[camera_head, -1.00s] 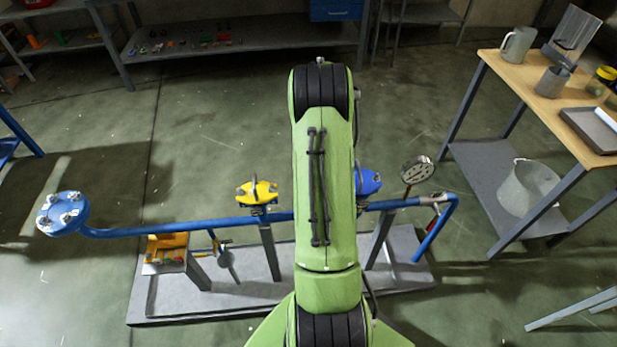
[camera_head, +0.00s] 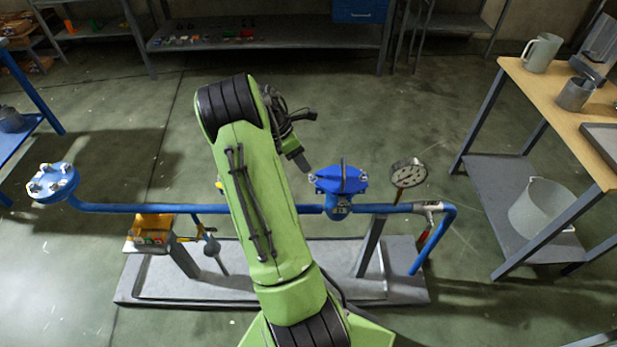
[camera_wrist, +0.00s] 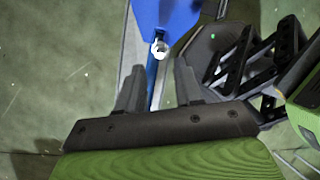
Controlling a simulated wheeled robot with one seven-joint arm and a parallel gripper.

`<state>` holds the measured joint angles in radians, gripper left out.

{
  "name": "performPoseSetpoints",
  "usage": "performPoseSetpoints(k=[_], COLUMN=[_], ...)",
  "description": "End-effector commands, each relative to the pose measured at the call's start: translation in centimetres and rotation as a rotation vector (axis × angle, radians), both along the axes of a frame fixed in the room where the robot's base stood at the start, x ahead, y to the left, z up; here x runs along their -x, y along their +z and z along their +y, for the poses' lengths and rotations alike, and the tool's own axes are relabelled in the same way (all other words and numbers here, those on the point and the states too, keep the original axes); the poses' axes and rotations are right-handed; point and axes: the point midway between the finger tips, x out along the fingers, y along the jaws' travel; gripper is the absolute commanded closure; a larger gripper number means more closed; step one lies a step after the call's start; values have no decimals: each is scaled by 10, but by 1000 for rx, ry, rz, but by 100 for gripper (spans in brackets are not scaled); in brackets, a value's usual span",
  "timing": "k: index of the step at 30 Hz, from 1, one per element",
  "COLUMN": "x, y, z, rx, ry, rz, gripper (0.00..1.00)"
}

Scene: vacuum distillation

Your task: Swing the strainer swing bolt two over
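A blue strainer-like body with a blue lid (camera_head: 340,181) sits on the blue pipe, right of my arm in the head view. A thin upright piece rises from the lid. Its swing bolts are too small to tell apart there. In the wrist view, part of a blue body (camera_wrist: 168,14) shows at the top, with a pale round bolt or nut end (camera_wrist: 160,48) at its lower edge. My gripper (camera_wrist: 158,82) is open and empty, its two fingers apart just below that bolt end. In the head view, the gripper end (camera_head: 302,163) is left of the blue lid.
A round gauge (camera_head: 409,173) stands right of the lid. A blue flange (camera_head: 53,183) ends the pipe at left. A yellow box (camera_head: 152,232) is on a post. A wooden-topped table (camera_head: 560,110) with a bucket (camera_head: 541,208) below stands at right.

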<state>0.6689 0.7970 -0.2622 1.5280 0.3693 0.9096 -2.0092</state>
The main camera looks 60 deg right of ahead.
Motion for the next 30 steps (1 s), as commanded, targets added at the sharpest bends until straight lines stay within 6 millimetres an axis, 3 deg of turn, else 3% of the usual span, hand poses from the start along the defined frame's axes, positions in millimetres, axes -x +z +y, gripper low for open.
performPoseSetpoints(k=[1, 6, 17, 24, 30], x=[5, 17, 21, 21, 23], y=[-16, -44, -52, -52, -50], z=[-2, -8, -10, -10, -12], rx=[-3, -2, 0, 0, -9], ry=[-1, -1, 0, 0, -2], rz=[1, 1, -1, -1, -18], gripper=[65, 65, 65, 98, 100])
